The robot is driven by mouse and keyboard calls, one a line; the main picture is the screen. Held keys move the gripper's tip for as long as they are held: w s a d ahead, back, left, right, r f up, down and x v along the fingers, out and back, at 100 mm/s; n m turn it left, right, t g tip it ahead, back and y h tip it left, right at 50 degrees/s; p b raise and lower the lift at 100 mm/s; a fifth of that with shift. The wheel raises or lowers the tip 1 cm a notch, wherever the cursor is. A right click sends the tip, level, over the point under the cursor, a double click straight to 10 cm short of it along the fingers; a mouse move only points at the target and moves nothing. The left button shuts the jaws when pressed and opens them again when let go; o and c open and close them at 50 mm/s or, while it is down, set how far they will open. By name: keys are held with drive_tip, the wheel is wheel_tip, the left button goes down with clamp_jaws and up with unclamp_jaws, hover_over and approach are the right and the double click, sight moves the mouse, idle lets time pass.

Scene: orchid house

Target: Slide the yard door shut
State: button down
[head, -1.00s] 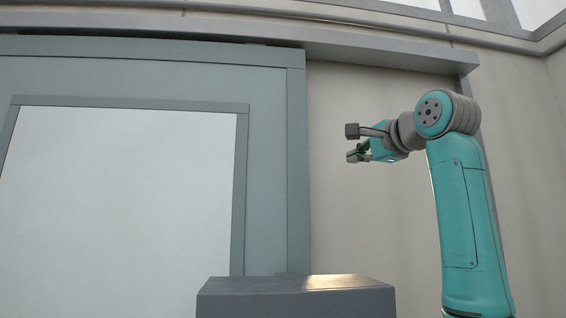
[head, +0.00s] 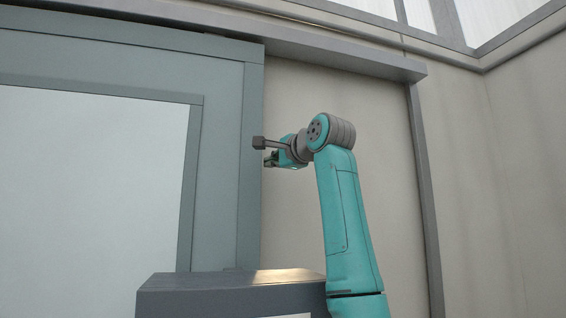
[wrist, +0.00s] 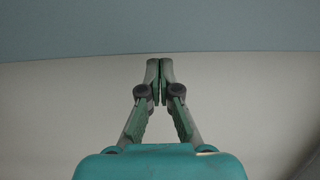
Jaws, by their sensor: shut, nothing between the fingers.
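The yard door (head: 222,170) is a large grey-blue sliding panel with a pale inset, filling the left of the head view under an overhead rail (head: 340,52). Its upright right edge borders a plain beige surface. My gripper (head: 268,160) is shut and empty, at the door's right edge in the picture. In the wrist view, the fingertips of my gripper (wrist: 159,68) are together just below the band of the door (wrist: 160,28), with beige behind them. I cannot tell whether the fingertips touch the door edge.
A beige surface (head: 385,200) lies between the door's edge and a grey upright post (head: 428,190). The rail ends just above this post. Beyond it is a plain wall (head: 480,190), with glazing (head: 420,14) at the top.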

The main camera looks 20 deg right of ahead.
sight(157, 153)
drive_tip(key=shift+a, duration=0.35)
drive_tip(key=shift+a, duration=0.1)
drive_tip(key=a, duration=3.1)
drive_tip(key=shift+s, duration=0.1)
drive_tip(key=shift+a, duration=0.1)
drive_tip(key=shift+d, duration=0.55)
drive_tip(key=d, duration=0.3)
drive_tip(key=shift+d, duration=0.15)
drive_tip(key=v, duration=1)
drive_tip(key=shift+d, duration=0.15)
